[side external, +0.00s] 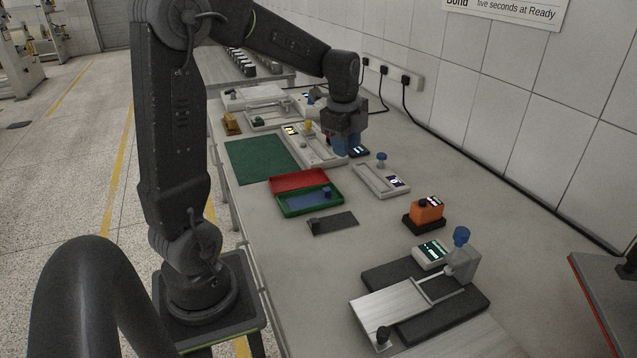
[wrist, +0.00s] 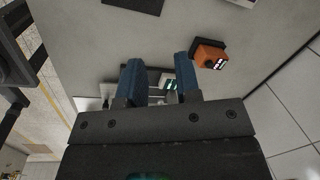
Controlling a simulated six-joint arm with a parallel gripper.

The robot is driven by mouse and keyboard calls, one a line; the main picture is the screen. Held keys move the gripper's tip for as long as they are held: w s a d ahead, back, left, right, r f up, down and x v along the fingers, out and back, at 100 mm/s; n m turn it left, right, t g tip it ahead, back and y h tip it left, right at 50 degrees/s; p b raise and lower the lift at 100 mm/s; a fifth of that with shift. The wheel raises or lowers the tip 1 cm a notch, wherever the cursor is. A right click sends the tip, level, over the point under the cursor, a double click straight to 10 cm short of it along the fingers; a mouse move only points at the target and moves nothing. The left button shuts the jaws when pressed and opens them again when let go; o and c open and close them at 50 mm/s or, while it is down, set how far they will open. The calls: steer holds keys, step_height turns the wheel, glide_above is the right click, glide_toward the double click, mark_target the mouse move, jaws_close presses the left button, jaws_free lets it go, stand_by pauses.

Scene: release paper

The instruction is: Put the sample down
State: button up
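I cannot single out the sample. A green tray (side external: 284,210) with a red lid (side external: 299,180) sits open mid-bench, with a small blue block (side external: 327,191) in it.
A green mat (side external: 261,160) lies beside the tray. An orange device (side external: 427,211) stands nearer, also in the wrist view (wrist: 207,56). A slide fixture on a black base (side external: 465,303) is at the front. The tiled wall (side external: 500,120) borders the right side.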

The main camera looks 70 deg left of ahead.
steer(key=s+d+r+n+t, duration=0.2)
steer(key=s+d+n, duration=0.4)
steer(key=d, duration=0.3)
steer(key=s+d+r+n+t, duration=0.2)
steer(key=s+d+n, duration=0.5)
steer(key=s+d, duration=0.2)
steer(key=shift+d+h, duration=0.4)
steer(key=shift+d, duration=0.4)
steer(key=shift+r, duration=0.1)
